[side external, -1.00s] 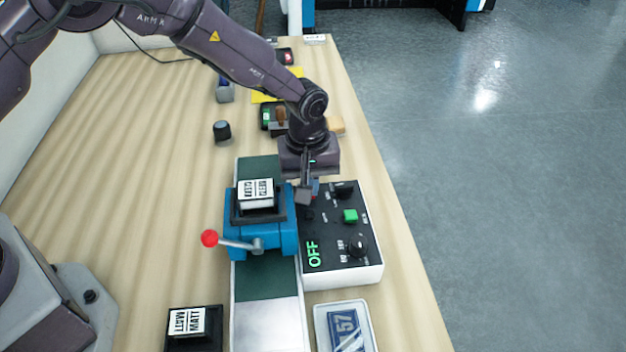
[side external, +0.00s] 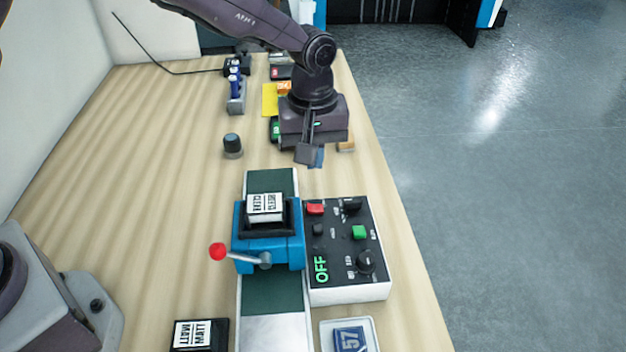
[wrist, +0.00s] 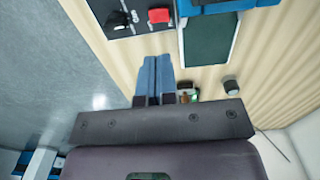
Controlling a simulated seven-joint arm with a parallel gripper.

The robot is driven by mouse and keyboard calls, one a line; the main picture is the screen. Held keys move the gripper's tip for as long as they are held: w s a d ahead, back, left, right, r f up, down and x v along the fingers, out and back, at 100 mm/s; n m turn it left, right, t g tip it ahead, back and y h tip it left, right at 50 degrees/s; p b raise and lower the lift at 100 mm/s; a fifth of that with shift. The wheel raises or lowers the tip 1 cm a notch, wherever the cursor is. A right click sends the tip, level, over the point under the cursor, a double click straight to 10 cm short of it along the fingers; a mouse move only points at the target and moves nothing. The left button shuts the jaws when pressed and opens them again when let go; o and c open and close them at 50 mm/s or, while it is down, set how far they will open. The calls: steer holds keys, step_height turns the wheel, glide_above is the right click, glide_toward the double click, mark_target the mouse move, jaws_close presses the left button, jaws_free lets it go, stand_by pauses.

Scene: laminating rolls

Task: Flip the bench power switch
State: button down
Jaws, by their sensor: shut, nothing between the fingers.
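The black-topped control box (side external: 340,274) stands on the bench beside the blue laminator. It carries a red switch (side external: 315,209), a green button (side external: 360,232), black knobs and a green display reading OFF (side external: 321,269). I cannot tell which control is the power switch. In the wrist view the red switch (wrist: 158,15) shows at the top edge, with a black knob (wrist: 118,18) to its left. My gripper (side external: 316,158) is shut and empty, above the bench beyond the box's far end and apart from it. Its blue fingers (wrist: 156,75) lie together in the wrist view.
The blue laminator (side external: 268,252) has a red-knobbed lever (side external: 218,252) and a labelled block (side external: 265,206) on top. A dark round knob-like object (side external: 232,145) stands left of my gripper.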

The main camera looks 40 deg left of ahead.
steer(key=shift+r, duration=2.15)
steer(key=s+a+r+m+t, duration=0.2)
steer(key=s+a+r+m, duration=0.2)
steer(key=s, duration=0.9)
steer(key=s+a+r+m+t, duration=0.3)
steer(key=s+a+r+m, duration=0.2)
steer(key=s+a+r, duration=0.5)
steer(key=s+a, duration=0.2)
steer(key=s, duration=0.1)
steer(key=shift+a+r, duration=0.15)
steer(key=shift+a, duration=0.05)
